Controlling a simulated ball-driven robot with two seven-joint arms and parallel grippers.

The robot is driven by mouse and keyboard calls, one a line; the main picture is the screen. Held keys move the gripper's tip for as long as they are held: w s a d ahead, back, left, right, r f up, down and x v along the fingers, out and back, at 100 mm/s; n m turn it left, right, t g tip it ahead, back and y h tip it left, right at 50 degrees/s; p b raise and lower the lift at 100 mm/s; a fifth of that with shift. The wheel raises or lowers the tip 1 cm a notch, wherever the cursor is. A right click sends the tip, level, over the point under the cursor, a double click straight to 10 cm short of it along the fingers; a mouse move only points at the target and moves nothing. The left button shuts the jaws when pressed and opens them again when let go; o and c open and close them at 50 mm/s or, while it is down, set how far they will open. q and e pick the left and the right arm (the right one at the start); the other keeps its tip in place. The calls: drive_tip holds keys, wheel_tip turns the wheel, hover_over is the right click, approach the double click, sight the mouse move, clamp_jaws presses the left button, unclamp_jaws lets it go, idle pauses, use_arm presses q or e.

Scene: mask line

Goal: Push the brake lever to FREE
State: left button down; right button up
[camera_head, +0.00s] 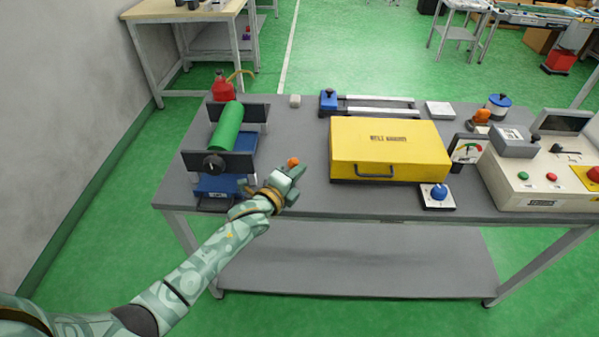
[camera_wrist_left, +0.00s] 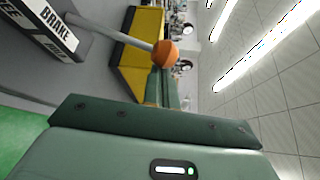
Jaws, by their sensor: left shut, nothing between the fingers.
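The brake lever's orange ball knob (camera_head: 293,162) shows just beyond my left gripper (camera_head: 295,173) in the head view. In the left wrist view the knob (camera_wrist_left: 166,53) sits on a grey rod that runs from a dark box with a white label (camera_wrist_left: 52,22). The label reads BRAKE, with other words partly cut off. My left gripper's fingers (camera_wrist_left: 165,84) are shut and empty, and the knob appears right at their tips. I cannot tell whether they touch it. In the head view the hand hides the lever's rod and its base. My right gripper is not in view.
A yellow guard box (camera_head: 385,135) with a handle stands right of the lever. A green roll (camera_head: 228,126) in a stand with a dark knob is on the left. A blue rotary knob (camera_head: 438,193) and a control panel (camera_head: 540,177) lie further right on the grey table (camera_head: 310,200).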

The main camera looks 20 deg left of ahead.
use_arm(q)
drive_tip(key=shift+s+a+r+n, duration=0.1)
drive_tip(key=shift+a+n, duration=0.15)
drive_tip(key=shift+n, duration=0.05)
drive_tip(key=s+a+n+t+b, duration=0.2)
drive_tip(key=a+n+t, duration=0.1)
drive_tip(key=a+n, duration=0.3)
drive_tip(key=shift+a+r+t, duration=0.3)
drive_tip(key=shift+a+r, duration=0.1)
drive_tip(key=shift+a, duration=0.55)
drive_tip(key=shift+s, duration=0.15)
drive_tip(key=shift+r, duration=0.1)
